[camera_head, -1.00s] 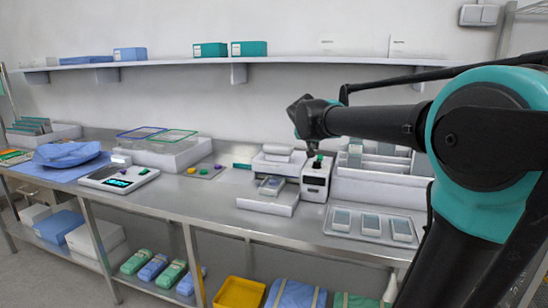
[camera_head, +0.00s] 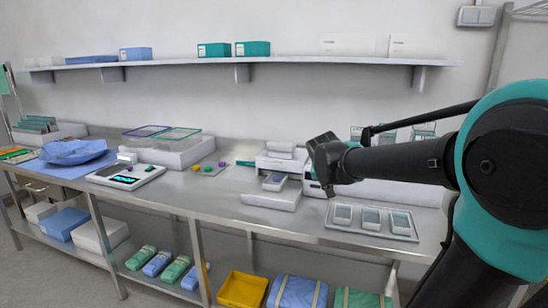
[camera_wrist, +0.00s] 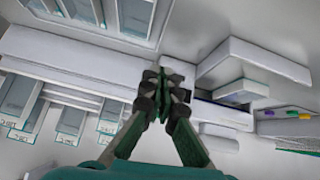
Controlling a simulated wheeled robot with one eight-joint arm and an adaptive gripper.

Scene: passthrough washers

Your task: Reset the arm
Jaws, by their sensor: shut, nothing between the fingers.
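My arm reaches in from the right in the head view, with its end above the back right of the steel bench (camera_head: 300,222). My gripper (camera_wrist: 163,78) is shut and empty in the wrist view, its dark green fingers meeting at the tips. The fingers hang clear above the white printer-like device (camera_head: 280,168) and the tray of small packs, touching nothing that I can see.
A tray (camera_head: 338,224) holding 3 packs lies under the arm. A wall shelf (camera_head: 190,62) carries several boxes. A scale (camera_head: 112,168), a blue bundle (camera_head: 72,152) and wire-topped bins (camera_head: 180,155) stand at left. A yellow bin (camera_head: 242,290) sits below the bench.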

